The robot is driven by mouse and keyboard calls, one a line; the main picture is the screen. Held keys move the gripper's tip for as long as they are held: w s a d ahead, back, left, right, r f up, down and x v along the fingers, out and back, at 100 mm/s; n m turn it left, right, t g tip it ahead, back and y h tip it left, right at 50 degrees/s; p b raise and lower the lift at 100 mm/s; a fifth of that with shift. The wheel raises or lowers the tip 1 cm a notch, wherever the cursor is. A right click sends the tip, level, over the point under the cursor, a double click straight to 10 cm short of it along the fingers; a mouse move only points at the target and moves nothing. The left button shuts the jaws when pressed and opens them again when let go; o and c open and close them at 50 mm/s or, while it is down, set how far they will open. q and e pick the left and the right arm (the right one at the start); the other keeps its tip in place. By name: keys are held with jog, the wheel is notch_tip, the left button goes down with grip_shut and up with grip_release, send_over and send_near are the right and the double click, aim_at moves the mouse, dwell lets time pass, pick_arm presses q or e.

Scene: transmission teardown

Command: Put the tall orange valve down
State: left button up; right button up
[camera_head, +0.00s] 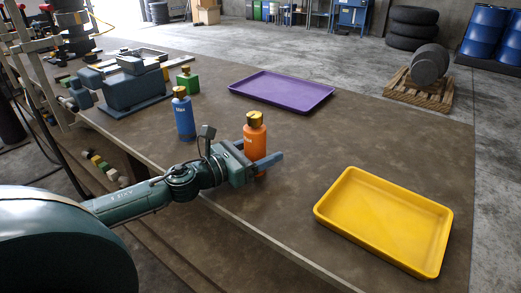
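The tall orange valve (255,138) looks like an upright orange bottle with a gold cap, near the middle of the view. My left gripper (258,163) reaches in from the left and is shut on its lower part. One finger crosses in front of the valve; the other finger is mostly hidden. The valve's base is partly covered, and I cannot tell whether it touches the table. My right gripper is not in view.
On the brown table (300,150) stand a blue bottle (183,118) left of the gripper and a green one (187,82) farther back. A purple tray (281,91) lies behind, a yellow tray (385,220) at right. A grey vise-like block (137,90) stands at left.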

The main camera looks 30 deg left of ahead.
pick_arm(q)
jog(key=shift+r, duration=0.25)
jog(key=shift+s+a+f, duration=0.2)
jog(key=shift+s+f, duration=0.1)
jog(key=shift+s, duration=0.2)
jog(key=b+v, duration=0.1)
jog(key=v, duration=1)
jog(key=shift+r, duration=0.15)
